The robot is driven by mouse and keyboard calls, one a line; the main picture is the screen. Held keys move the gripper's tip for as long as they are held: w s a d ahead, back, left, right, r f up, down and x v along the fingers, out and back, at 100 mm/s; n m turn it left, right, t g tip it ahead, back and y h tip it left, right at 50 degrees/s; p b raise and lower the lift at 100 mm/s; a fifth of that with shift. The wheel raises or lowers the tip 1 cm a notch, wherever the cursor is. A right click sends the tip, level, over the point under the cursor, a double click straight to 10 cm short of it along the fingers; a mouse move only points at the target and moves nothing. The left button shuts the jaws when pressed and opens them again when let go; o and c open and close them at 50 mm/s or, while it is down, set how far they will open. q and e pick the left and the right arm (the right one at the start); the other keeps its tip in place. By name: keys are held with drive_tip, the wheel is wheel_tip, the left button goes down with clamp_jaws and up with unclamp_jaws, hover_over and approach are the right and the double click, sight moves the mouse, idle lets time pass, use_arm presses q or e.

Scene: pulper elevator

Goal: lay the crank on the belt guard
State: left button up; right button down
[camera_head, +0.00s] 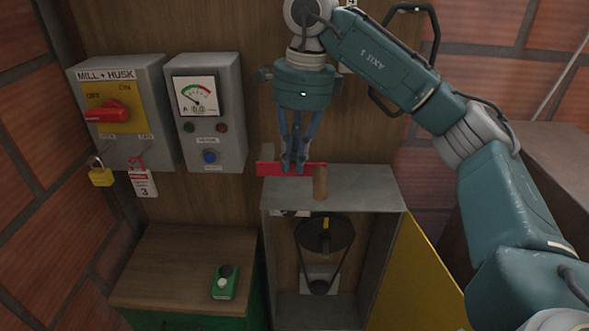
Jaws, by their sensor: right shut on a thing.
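The crank (312,169) is a flat red bar with a brown wooden handle at its right end. It lies level across the back edge of the belt guard's top. The belt guard (350,190) is a grey metal box at lower centre with its front open. My right gripper (293,166) points down from above and is shut on the middle of the crank, hiding part of the bar. The bar's left end sticks out past the guard's top left corner. I cannot tell whether the crank touches the top. My left gripper is not in view.
A yellow door (415,275) hangs open at the guard's right. Inside are a dark pulley (340,232) and belt. A wooden-topped cabinet (165,270) at left bears a green device (225,283). A mill switch box (120,110) and meter box (207,110) hang on the wall.

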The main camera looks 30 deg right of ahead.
drive_tip(key=shift+w+d+f, duration=0.25)
drive_tip(key=shift+w+f, duration=0.2)
drive_tip(key=shift+f, duration=0.15)
drive_tip(key=shift+w+d+f, duration=0.25)
drive_tip(key=shift+w+f, duration=0.2)
drive_tip(key=shift+f, duration=0.65)
wheel_tip(320, 180, down, 3)
drive_tip(key=shift+r+p, duration=0.2)
drive_tip(key=shift+p, duration=1.05)
drive_tip(key=shift+w+d+f, duration=0.15)
drive_tip(key=shift+f, duration=0.3)
drive_tip(key=shift+f, duration=0.1)
